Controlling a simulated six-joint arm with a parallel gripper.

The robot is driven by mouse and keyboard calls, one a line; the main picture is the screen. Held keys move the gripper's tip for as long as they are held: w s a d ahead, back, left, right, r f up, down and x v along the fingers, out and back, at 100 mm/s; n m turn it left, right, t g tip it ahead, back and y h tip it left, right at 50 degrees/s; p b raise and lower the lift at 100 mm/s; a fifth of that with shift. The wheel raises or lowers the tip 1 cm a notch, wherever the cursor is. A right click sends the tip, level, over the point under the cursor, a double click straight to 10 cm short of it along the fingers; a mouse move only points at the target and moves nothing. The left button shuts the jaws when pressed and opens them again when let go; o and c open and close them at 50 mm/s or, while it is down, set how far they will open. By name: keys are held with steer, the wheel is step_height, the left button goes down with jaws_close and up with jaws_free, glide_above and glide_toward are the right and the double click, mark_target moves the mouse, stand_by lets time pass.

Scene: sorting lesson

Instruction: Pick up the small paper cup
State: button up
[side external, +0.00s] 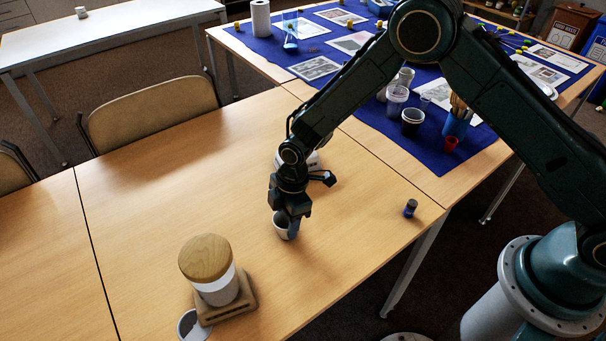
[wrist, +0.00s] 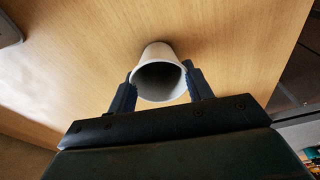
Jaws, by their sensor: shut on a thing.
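The small paper cup (side external: 280,226) is white and stands on or just above the wooden table; I cannot tell which. My gripper (side external: 289,222) points down at it and hides part of its right side. In the wrist view the cup (wrist: 160,57) shows its dark open mouth towards the camera. There my gripper (wrist: 160,86) has one blue finger on each side of the cup, close against its wall near the rim. The jaws are shut on the cup.
A white jar with a wooden lid (side external: 206,258) stands on a wooden base at the front left. A small dark bottle (side external: 410,208) stands near the right edge. A blue cloth (side external: 436,150) with cups and papers lies behind. The table's left part is clear.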

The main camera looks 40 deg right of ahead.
step_height(320, 180, up, 20)
steer(key=shift+f, duration=0.15)
stand_by(0.5)
stand_by(0.5)
